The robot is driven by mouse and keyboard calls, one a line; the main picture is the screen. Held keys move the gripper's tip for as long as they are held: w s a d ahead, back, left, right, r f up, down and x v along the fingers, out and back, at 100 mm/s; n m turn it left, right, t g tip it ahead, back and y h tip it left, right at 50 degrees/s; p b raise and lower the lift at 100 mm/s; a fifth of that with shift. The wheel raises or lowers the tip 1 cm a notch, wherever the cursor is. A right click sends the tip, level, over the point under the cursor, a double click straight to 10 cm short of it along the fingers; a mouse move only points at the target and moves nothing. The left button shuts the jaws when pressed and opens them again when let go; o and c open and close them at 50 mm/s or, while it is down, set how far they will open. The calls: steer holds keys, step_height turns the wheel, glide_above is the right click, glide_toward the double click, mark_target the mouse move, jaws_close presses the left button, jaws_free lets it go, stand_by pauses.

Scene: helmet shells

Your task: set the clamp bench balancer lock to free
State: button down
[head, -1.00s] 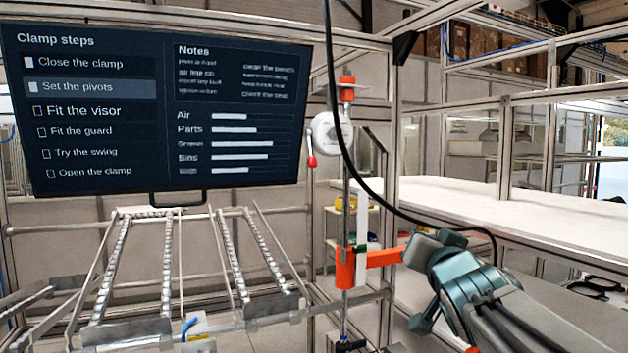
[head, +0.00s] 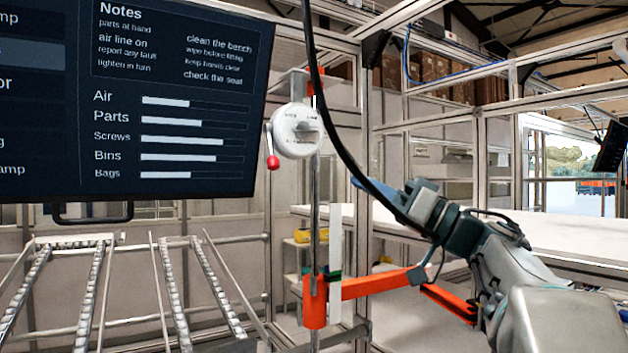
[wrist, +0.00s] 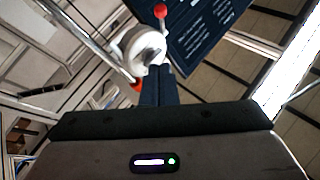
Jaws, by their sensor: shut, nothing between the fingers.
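The small marks on the face are too small to read. My gripper (head: 358,184) is to the right of and below the balancer, apart from it, with its fingers shut and empty. In the wrist view, the dark shut fingers (wrist: 158,88) point toward the white housing (wrist: 143,46); the red ball (wrist: 160,11) shows above it.
An orange sleeve (head: 315,303) on the post carries an orange arm (head: 375,285) under my gripper. A black hose (head: 340,135) hangs between the balancer and my arm. A screen (head: 130,100) stands at left above a roller rack (head: 95,290). A white bench top (head: 540,230) lies behind.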

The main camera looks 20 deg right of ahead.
steer(key=p, duration=0.3)
glide_toward(271, 147)
step_height(271, 147, up, 2)
steer(key=w, duration=0.1)
steer(key=w+a, duration=0.1)
steer(key=a+f, duration=0.1)
steer(key=a, duration=0.1)
steer(key=shift+w+f, duration=0.1)
steer(key=shift+w, duration=0.3)
steer(key=shift+f, duration=0.1)
